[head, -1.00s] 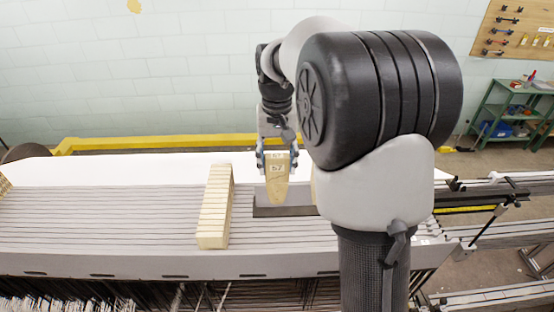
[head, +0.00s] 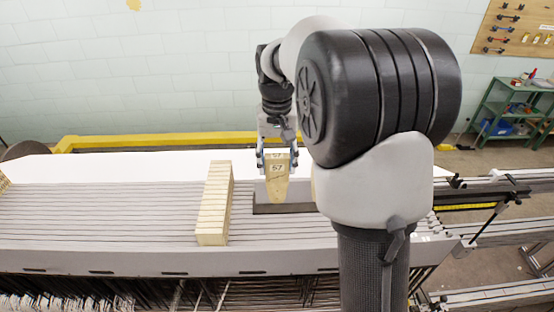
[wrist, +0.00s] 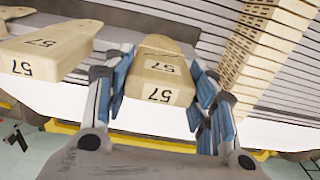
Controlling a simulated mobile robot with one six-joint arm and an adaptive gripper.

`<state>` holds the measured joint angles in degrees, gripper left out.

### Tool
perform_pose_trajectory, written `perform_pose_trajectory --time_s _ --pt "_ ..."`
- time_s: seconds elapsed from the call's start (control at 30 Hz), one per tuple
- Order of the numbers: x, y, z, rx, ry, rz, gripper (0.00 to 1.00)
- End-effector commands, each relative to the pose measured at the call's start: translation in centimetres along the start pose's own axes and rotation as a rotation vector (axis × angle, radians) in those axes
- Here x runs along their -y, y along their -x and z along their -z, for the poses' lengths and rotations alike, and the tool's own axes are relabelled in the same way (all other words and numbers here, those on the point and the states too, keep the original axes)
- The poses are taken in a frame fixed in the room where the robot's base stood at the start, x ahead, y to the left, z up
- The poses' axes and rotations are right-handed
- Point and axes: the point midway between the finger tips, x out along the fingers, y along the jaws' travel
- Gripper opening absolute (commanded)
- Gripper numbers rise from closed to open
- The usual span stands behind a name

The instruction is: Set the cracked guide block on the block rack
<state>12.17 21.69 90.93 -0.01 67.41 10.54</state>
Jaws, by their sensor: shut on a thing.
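My gripper (head: 278,163) is shut on a pale wooden guide block (head: 277,182) marked 57, held upright with its narrow, rounded end down. In the wrist view this block (wrist: 160,78) sits between the blue-padded fingers of my gripper (wrist: 163,85). I see no clear crack on it. In the head view it overlaps a dark grey bar (head: 295,208); I cannot tell whether they touch, or whether this bar is the block rack. A second block marked 57 (wrist: 42,50) shows at the left of the wrist view; in the head view my arm mostly hides that area.
A row of pale blocks (head: 214,210) stands left of the held block on the grooved grey bed (head: 100,225). Bare grooved surface lies further left. Metal rails (head: 490,205) run at the right. A green shelf (head: 510,110) stands by the back wall.

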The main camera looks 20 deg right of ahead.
Motion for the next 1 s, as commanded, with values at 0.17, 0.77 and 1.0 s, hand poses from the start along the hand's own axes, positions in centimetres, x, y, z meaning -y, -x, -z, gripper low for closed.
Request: perform_pose_trajectory --time_s 0.17,0.77,1.0 --pt "0.0 0.0 0.0 0.000 0.000 0.000 0.53" --pt "0.0 0.0 0.0 0.000 0.000 0.000 0.75" --pt "0.0 2.0 0.1 -0.005 0.000 0.001 0.75"
